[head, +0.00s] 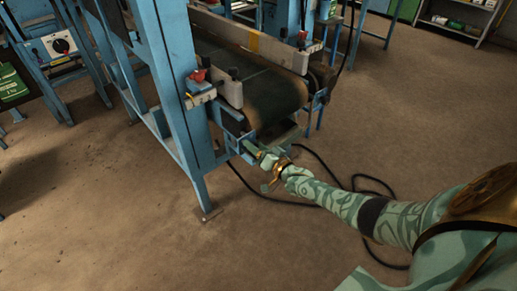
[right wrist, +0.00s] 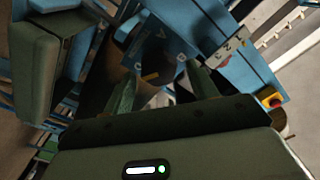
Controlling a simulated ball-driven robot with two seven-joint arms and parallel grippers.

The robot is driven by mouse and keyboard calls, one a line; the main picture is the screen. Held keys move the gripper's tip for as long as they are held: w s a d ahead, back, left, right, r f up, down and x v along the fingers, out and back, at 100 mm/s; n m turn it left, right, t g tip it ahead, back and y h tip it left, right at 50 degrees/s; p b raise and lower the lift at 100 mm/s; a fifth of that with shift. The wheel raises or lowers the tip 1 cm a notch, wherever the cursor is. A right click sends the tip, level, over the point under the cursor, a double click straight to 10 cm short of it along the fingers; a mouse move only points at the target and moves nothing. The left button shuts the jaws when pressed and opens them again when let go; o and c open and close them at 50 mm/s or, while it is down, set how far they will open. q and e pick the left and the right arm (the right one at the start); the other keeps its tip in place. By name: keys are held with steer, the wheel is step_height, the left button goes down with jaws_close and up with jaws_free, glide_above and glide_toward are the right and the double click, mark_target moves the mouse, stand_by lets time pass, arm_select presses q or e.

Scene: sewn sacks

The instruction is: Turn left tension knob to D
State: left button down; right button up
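In the right wrist view a dark round knob (right wrist: 147,62) with a short orange mark faces me on a blue, lettered part of the conveyor frame. I cannot read which letter the mark points to. My right gripper (right wrist: 160,74) has its two green fingers spread, with the knob between and beyond their tips; contact cannot be told. In the head view my right gripper (head: 252,149) reaches the near left corner of the conveyor, below the belt, and hides the knob there. My left gripper is not in view.
The conveyor belt (head: 262,96) runs back from the blue frame (head: 178,100). A red knob (head: 197,75) sits on its left side. A black cable (head: 335,178) lies on the floor near my arm. A blue stand with a dial panel (head: 60,46) is far left.

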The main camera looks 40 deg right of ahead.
steer(key=shift+a+f, duration=0.1)
steer(key=shift+f, duration=0.05)
steer(key=shift+s, duration=0.15)
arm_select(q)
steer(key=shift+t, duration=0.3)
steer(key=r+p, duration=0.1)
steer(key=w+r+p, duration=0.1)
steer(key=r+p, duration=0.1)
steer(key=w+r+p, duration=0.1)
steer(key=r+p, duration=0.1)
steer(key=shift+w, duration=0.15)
arm_select(e)
steer(key=s+d, duration=0.1)
steer(key=s, duration=1.5)
steer(key=shift+d, duration=0.2)
